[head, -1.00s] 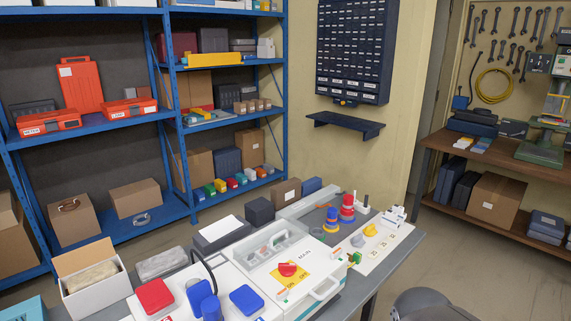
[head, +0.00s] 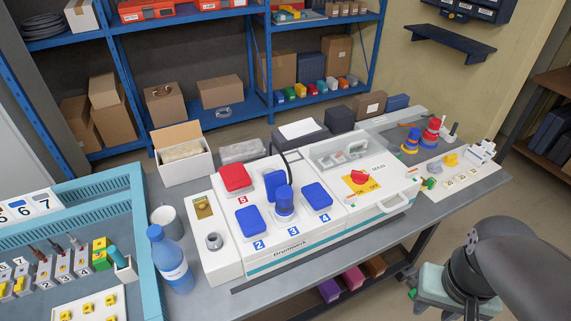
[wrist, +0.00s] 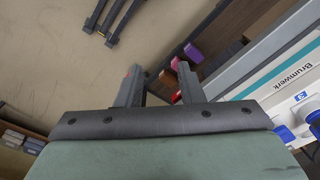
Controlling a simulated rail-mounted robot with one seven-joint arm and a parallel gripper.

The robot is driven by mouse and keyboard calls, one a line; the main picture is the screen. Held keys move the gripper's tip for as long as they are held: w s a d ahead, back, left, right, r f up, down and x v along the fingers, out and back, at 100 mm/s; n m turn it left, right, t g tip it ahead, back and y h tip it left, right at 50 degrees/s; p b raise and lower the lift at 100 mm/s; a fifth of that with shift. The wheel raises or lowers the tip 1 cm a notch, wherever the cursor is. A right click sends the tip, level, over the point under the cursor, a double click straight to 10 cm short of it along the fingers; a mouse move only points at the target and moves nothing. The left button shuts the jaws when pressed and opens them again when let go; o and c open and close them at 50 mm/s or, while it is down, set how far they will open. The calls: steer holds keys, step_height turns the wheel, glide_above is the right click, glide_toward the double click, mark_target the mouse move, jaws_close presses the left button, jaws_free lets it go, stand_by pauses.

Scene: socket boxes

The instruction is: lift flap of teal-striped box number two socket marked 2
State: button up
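The white teal-striped box (head: 270,265) stands on the grey bench, with "Brumwerk" on its front. Its socket marked 2 has a closed blue flap (head: 250,220) at the front left. Blue flaps marked 3 and 4 and a red flap marked 5 are beside it. A blue plug (head: 285,203) stands at socket 3. My gripper (wrist: 160,72) is open and empty in the wrist view, its two fingers apart. It is off the bench's front side, right of the box in the head view. The box's front edge (wrist: 290,85) shows in the wrist view.
A blue bottle (head: 171,262) and a mug (head: 166,219) stand left of the box. A teal tray of tools (head: 147,270) is farther left. A white switch box (head: 385,212) adjoins on the right. Floor in front of the bench is open.

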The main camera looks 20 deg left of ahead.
steer(key=o, duration=0.5)
steer(key=shift+w+a+r, duration=0.1)
steer(key=shift+w+a, duration=0.05)
steer(key=shift+w, duration=0.05)
steer(key=shift+o, duration=0.5)
steer(key=w+a+r+n, duration=0.2)
steer(key=w+a+r, duration=0.1)
steer(key=w+a, duration=0.1)
steer(key=shift+w+a+b, duration=0.25)
steer(key=shift+w+b, duration=0.1)
step_height(320, 180, up, 10)
steer(key=n+b, duration=0.2)
steer(key=n, duration=0.5)
glide_above(256, 230)
steer(key=shift+g, duration=0.3)
step_height(256, 230, down, 17)
steer(key=shift+r, duration=0.1)
steer(key=c, duration=1.4)
steer(key=shift+r+p, duration=0.2)
steer(key=shift+p, duration=0.3)
